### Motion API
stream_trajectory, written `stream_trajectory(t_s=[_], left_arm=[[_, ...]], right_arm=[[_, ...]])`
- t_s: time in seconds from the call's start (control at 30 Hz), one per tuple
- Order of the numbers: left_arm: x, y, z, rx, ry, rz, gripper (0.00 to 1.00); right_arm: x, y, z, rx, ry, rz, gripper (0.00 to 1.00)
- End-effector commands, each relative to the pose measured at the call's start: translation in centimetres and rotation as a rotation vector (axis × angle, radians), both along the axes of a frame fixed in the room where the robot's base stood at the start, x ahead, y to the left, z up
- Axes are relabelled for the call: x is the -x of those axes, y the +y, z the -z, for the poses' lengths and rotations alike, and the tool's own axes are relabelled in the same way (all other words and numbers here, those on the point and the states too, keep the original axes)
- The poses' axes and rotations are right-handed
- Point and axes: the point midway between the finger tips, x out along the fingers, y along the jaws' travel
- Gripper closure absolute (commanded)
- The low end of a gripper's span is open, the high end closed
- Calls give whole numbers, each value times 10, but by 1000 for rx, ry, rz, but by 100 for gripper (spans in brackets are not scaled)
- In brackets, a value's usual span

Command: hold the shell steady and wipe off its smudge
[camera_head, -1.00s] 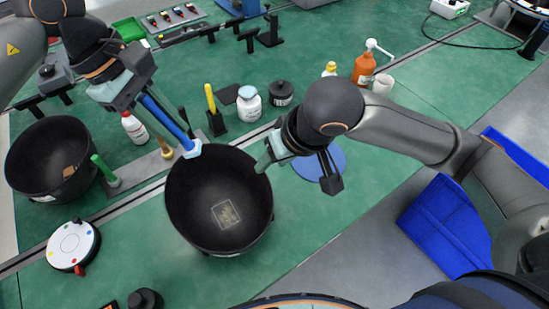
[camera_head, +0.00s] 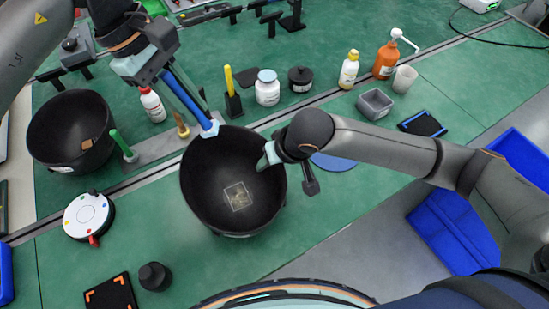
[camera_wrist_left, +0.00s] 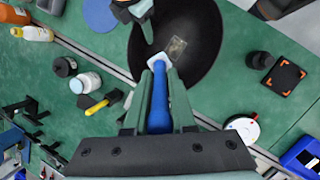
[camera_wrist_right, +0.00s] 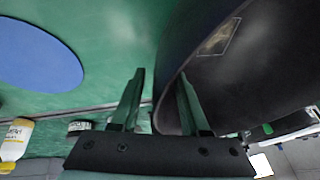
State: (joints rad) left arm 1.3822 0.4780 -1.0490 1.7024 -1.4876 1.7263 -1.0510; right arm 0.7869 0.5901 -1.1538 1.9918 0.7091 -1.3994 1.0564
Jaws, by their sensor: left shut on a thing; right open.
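The shell (camera_head: 187,190) is a dark, round, open bowl on the green bench. A pale brown smudge (camera_head: 238,196) inside a thin square outline lies on its inner surface; it also shows in the right wrist view (camera_wrist_right: 217,38). My left gripper (camera_head: 196,103) is shut on a blue-handled wiping tool (camera_wrist_left: 159,105). Its pale head (camera_head: 209,130) is over the shell's far rim, apart from the smudge. My right gripper (camera_head: 267,158) is open at the shell's right rim. In the right wrist view, the rim passes between its fingers (camera_wrist_right: 160,78); contact is unclear.
A second dark bowl (camera_head: 40,135) stands at left, with a white disc (camera_head: 88,217) below it. Bottles, a grey bin (camera_head: 375,103) and a blue disc (camera_head: 335,160) lie behind and right. A black block (camera_head: 154,276) stands in front. Green bench is clear at front right.

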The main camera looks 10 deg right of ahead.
Motion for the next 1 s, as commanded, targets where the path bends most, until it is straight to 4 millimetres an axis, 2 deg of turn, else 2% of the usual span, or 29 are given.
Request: stream_trajectory(t_s=[0.17, 0.57, 1.0], left_arm=[[0, 0, 0, 1, -1, 0, 100], [0, 0, 0, 1, -1, 0, 100], [0, 0, 0, 1, -1, 0, 100]], right_arm=[[0, 0, 0, 0, 0, 0, 55], [0, 0, 0, 0, 0, 0, 100], [0, -1, 0, 1, 0, 2, 100]])
